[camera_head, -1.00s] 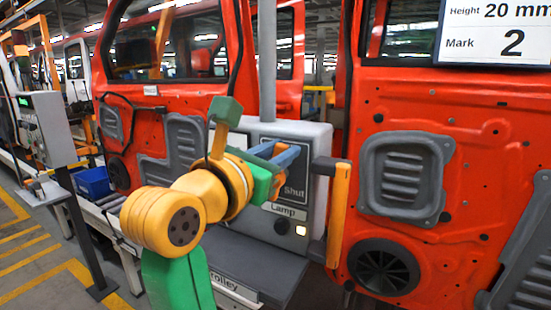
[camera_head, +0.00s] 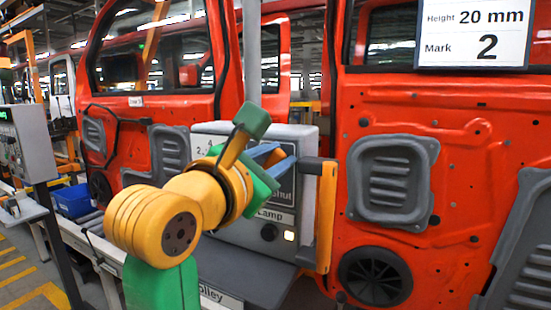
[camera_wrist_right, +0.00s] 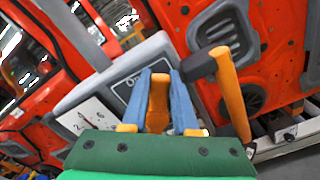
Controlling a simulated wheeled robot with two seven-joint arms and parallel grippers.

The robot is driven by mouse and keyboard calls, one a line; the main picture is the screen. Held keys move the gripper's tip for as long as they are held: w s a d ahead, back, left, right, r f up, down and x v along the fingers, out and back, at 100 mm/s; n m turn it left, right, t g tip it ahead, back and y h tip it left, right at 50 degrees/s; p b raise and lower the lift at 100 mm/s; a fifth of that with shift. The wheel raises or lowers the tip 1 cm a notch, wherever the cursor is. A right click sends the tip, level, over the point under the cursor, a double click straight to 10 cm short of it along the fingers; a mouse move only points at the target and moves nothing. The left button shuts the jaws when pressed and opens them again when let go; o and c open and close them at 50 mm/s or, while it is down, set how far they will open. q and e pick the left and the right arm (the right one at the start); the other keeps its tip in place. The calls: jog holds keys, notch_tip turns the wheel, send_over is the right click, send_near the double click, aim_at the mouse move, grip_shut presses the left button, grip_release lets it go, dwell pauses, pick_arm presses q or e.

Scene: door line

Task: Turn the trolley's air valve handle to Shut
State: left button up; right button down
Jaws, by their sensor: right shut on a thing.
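The trolley's grey control box (camera_head: 212,140) stands in front of the red car doors, with part of the word Shut (camera_head: 283,194) on its dark panel. My right gripper (camera_head: 276,156) is at this panel, its blue fingers shut. In the right wrist view my right gripper (camera_wrist_right: 160,90) has its blue fingers on both sides of the orange valve handle (camera_wrist_right: 158,101). Part of an Open label (camera_wrist_right: 131,82) shows left of the fingers. My left gripper is not in view.
An orange upright bar (camera_head: 326,218) on a dark bracket sticks out at the box's right side, close to my gripper. A lit lamp (camera_head: 289,235) is below the panel. A sign (camera_head: 475,34) reads Height 20 mm, Mark 2. A blue bin (camera_head: 73,201) stands at left.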

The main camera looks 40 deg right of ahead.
jog(key=c, duration=0.7)
grip_release()
jog(key=shift+w, duration=0.2)
